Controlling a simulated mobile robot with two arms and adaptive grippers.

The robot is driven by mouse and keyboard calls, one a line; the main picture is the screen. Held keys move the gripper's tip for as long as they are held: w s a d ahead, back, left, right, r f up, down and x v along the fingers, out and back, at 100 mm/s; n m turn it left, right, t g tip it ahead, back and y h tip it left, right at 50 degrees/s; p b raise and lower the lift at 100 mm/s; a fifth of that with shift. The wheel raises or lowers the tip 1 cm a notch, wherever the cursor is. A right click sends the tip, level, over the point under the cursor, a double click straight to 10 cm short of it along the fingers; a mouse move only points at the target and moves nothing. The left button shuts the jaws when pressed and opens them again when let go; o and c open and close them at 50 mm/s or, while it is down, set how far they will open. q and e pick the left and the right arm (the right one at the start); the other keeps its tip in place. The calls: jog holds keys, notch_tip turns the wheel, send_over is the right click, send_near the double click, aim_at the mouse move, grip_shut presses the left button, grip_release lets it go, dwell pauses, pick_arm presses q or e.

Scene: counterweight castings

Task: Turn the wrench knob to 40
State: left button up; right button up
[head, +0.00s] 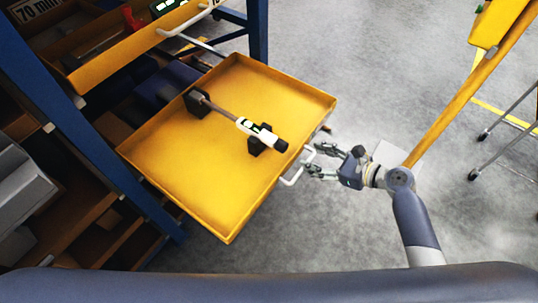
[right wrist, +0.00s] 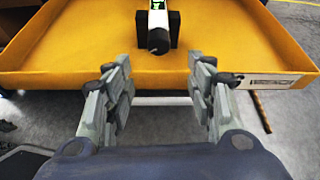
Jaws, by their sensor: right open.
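The wrench (head: 222,112) lies in two black holders inside an open yellow drawer (head: 185,165). Its black knob (head: 281,146) is at the end nearest the drawer's front, beside a white section with a small dark display; the reading is too small to tell. In the right wrist view the knob (right wrist: 158,40) shows end-on at top centre, beyond the drawer's front wall. My right gripper (head: 312,160) is open and empty outside that wall, by the white drawer handle (head: 291,181). The handle bar (right wrist: 162,101) shows between its spread fingers; contact cannot be told. My left gripper is not in view.
A blue-framed rack (head: 75,130) with shelves and a higher yellow drawer (head: 130,50) stands at the left. A yellow post (head: 460,100) rises behind my right arm, and wheeled metal legs (head: 500,125) stand at the right. Grey floor between is open.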

aim_at(286, 147)
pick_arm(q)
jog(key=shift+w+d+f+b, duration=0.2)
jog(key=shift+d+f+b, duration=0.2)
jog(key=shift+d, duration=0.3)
pick_arm(e)
jog(key=x, duration=0.7)
jog(key=r+x, duration=0.1)
jog(key=x, duration=0.2)
jog(key=shift+w+a+f, duration=0.15)
jog(key=shift+w+a, duration=0.05)
jog(key=shift+a, duration=0.25)
jog(key=shift+c, duration=0.6)
jog(key=c, duration=0.9)
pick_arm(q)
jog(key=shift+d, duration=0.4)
pick_arm(e)
jog(key=shift+c, duration=0.2)
